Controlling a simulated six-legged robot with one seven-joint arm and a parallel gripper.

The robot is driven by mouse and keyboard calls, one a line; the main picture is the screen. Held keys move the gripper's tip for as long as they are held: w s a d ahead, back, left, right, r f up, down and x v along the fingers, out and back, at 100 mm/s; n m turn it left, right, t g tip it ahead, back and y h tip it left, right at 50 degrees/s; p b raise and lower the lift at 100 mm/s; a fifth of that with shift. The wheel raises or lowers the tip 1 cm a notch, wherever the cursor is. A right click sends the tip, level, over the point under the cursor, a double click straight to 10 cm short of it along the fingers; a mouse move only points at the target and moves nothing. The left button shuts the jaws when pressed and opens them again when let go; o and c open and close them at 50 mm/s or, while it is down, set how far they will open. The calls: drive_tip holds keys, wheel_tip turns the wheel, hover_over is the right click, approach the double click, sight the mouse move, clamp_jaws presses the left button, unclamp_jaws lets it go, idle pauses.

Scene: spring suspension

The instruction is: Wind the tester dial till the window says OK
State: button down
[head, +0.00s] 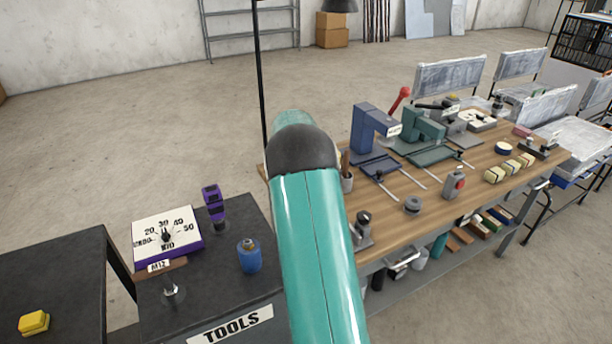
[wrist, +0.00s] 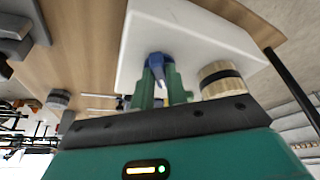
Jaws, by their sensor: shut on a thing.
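In the wrist view, my gripper (wrist: 160,88) has its green fingers shut on a small blue part (wrist: 158,66), which looks like the dial's knob. The blue part is at the face of a white box (wrist: 205,42), which looks like the tester. A round pale wooden knob (wrist: 220,82) with a black band is to the right of my fingers. No window or OK reading shows. In the head view my teal arm hides my gripper and the white box.
A wooden bench (head: 425,205) carries blue and green presses and several small parts. Left of my arm, a dark tool cabinet (head: 205,300) bears a numbered scale box (head: 165,238), a purple-and-black tool (head: 213,205) and a blue canister (head: 249,257).

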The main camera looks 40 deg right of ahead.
drive_tip(key=m, duration=0.1)
drive_tip(key=m+g, duration=0.1)
drive_tip(key=m, duration=0.2)
drive_tip(key=shift+w+m+g, duration=0.3)
drive_tip(key=shift+g, duration=0.1)
drive_tip(key=shift+w+m+g, duration=0.1)
drive_tip(key=shift+m+g, duration=0.5)
drive_tip(key=shift+m, duration=0.9)
drive_tip(key=c, duration=1.4)
unclamp_jaws()
drive_tip(key=v, duration=1.3)
drive_tip(key=shift+r, duration=0.45)
drive_tip(key=shift+w, duration=0.1)
